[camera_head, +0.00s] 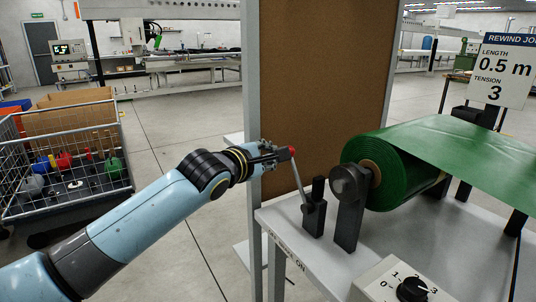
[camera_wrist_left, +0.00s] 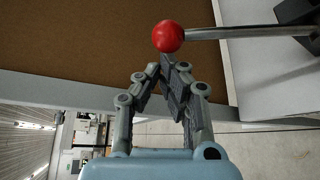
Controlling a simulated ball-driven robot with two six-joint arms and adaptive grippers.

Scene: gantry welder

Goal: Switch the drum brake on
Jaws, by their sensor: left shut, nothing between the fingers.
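The brake lever has a red ball knob (camera_head: 292,150) on a thin metal rod (camera_head: 300,182), rising from a black block (camera_head: 314,218) on the grey bench beside the green roll. The rod leans to the left, toward my gripper. My left gripper (camera_head: 283,156) is shut and empty, with its fingertips right at the knob. In the left wrist view the red ball (camera_wrist_left: 168,36) sits just beyond the closed fingertips (camera_wrist_left: 170,62); whether they touch cannot be told. The green roll (camera_head: 400,165) is on its drum to the right of the lever. My right gripper is not in view.
A control box with a black rotary knob (camera_head: 412,289) is at the front of the bench. A brown panel in a grey frame (camera_head: 315,80) stands behind the lever. A wire cart (camera_head: 65,190) is at left. A sign (camera_head: 502,70) reads 0.5 m, tension 3.

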